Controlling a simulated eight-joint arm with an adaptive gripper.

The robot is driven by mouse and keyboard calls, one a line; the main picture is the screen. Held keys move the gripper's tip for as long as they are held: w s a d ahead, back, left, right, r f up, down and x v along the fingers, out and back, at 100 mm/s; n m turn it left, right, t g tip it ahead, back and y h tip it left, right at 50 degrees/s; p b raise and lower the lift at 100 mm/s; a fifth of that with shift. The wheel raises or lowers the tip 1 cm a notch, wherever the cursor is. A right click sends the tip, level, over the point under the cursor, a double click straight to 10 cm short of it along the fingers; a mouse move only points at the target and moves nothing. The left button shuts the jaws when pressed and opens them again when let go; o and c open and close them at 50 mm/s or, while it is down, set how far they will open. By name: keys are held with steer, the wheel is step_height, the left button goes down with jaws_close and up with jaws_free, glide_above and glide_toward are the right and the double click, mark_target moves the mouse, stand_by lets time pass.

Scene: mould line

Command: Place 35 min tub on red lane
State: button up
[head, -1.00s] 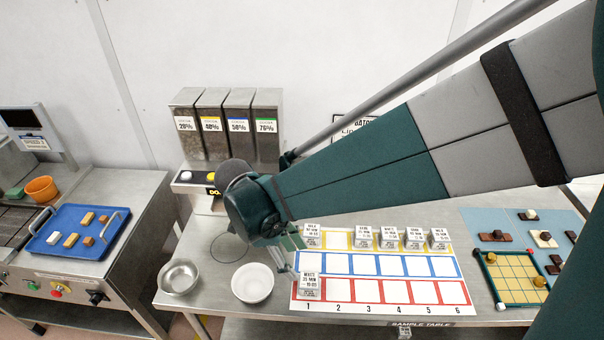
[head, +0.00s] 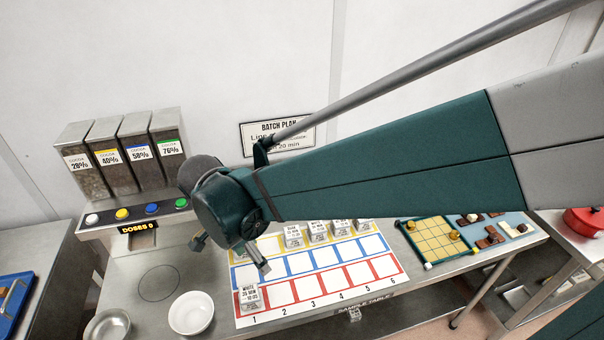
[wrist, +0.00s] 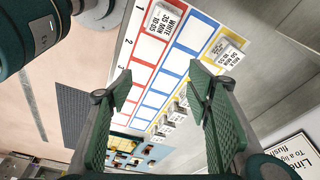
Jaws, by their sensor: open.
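The 35 min tub (head: 250,297), a small pale block labelled "WHITE 35 MIN", stands in cell 1 of the red lane (head: 331,293), the front row of the lane mat. It also shows in the wrist view (wrist: 165,22) inside the red-bordered cell by the number 1. My gripper (head: 230,255) is open and empty above the left end of the mat, apart from the tub. In the wrist view its two fingers (wrist: 163,85) are spread wide with nothing between them. The arm hides part of the yellow lane in the head view.
Several similar tubs (head: 293,237) stand on the yellow lane at the back; one (wrist: 228,60) shows by its near end in the wrist view. The blue lane (head: 326,257) is empty where visible. A white bowl (head: 191,313), a metal bowl (head: 107,326) and a dispenser (head: 135,205) stand left.

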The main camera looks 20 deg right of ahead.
steer(key=s+d+r+n+t, duration=0.2)
steer(key=d+r+n, duration=0.1)
steer(key=d, duration=0.3)
steer(key=s+d+r+n+t+y, duration=0.1)
steer(key=s+d+r+n+t, duration=0.1)
steer(key=d+n, duration=0.4)
steer(key=s+d+r+n+t+y, duration=0.1)
steer(key=s+d+r+n+t, duration=0.1)
steer(key=d+r+n, duration=0.2)
steer(key=shift+d+r, duration=0.2)
steer(key=shift+d, duration=1.7)
